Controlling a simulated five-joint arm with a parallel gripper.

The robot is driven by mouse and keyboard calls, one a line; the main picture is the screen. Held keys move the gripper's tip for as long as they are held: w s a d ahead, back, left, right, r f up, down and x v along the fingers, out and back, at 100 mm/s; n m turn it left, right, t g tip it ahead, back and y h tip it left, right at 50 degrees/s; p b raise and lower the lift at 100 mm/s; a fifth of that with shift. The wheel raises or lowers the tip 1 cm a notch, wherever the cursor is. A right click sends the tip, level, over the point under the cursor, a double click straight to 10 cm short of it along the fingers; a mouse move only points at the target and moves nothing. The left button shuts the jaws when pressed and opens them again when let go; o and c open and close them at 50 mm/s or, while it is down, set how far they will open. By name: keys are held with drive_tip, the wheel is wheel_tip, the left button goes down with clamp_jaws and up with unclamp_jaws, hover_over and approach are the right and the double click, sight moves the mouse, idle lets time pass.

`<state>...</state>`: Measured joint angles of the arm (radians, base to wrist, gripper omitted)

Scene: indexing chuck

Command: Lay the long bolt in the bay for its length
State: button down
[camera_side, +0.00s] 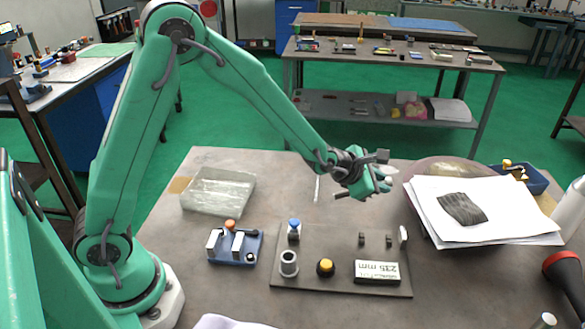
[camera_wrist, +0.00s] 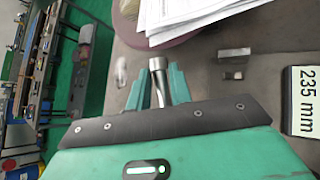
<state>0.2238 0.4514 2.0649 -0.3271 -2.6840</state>
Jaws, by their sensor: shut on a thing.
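My gripper (camera_side: 382,181) is above the table behind the dark board, left of the paper stack. In the wrist view its green fingers (camera_wrist: 158,88) are shut on a silver, round metal piece, seemingly the bolt (camera_wrist: 157,68). Its far end points away from the palm; its full length is not visible. In the side view the held piece is hard to make out. A sign reading "235 mm" (camera_side: 377,271) stands at the board's right front and also shows in the wrist view (camera_wrist: 302,103). I cannot tell which place is the bay.
The dark board (camera_side: 345,286) carries a grey cylinder (camera_side: 288,263), a yellow-topped knob (camera_side: 325,267), a blue-capped post (camera_side: 294,229) and small blocks. A blue fixture (camera_side: 236,247) and clear tray (camera_side: 217,191) lie left. Papers (camera_side: 485,215) lie right. A thin pale rod (camera_side: 317,188) shows behind the board.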

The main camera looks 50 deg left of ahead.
drive_tip(key=shift+f, duration=3.95)
drive_tip(key=shift+f, duration=0.15)
drive_tip(key=c, duration=1.3)
unclamp_jaws()
drive_tip(key=shift+o, duration=0.2)
drive_tip(key=shift+r, duration=0.2)
drive_tip(key=shift+v, duration=0.85)
drive_tip(key=v, duration=1)
drive_tip(key=shift+s, duration=0.1)
drive_tip(key=shift+r, duration=0.1)
